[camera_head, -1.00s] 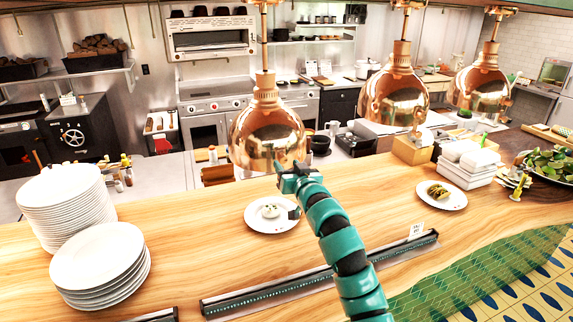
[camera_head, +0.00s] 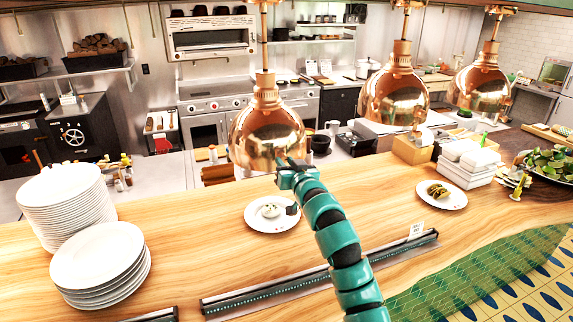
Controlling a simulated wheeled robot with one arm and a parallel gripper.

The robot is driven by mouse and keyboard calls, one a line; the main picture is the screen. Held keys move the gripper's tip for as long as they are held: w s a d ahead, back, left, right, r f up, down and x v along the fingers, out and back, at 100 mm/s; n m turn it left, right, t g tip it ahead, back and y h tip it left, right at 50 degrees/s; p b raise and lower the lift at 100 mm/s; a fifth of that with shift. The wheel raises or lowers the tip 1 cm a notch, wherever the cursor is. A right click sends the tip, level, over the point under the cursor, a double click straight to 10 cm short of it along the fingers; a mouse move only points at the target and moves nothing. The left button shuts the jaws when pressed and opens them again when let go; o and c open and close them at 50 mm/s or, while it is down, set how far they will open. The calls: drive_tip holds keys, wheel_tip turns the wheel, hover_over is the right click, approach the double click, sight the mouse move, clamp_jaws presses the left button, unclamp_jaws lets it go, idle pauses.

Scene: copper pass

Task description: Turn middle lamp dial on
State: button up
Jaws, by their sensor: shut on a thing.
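Three copper heat lamps hang over the counter: a left one (camera_head: 266,128), a middle one (camera_head: 394,92) and a right one (camera_head: 480,85). My gripper (camera_head: 284,172) is at the lower right rim of the left lamp in the picture, away from the other two. It is shut on a small part there, which looks like that lamp's dial. The part is mostly hidden by the jaws, and its turn cannot be read. No dial can be made out on the other two lamps.
A plate with food (camera_head: 272,214) lies below my gripper. Stacked plates (camera_head: 100,262) stand at left. A taco plate (camera_head: 441,195) and white dishes (camera_head: 468,162) stand at right. A dark slotted rail (camera_head: 270,294) crosses the front. Bare wood (camera_head: 195,225) lies between.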

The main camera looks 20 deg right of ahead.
drive_tip(key=shift+f, duration=0.15)
drive_tip(key=n+b, duration=1.3)
drive_tip(key=b, duration=0.1)
drive_tip(key=shift+n, duration=0.4)
drive_tip(key=shift+n+h, duration=0.3)
drive_tip(key=shift+n, duration=1.5)
drive_tip(key=o, duration=1)
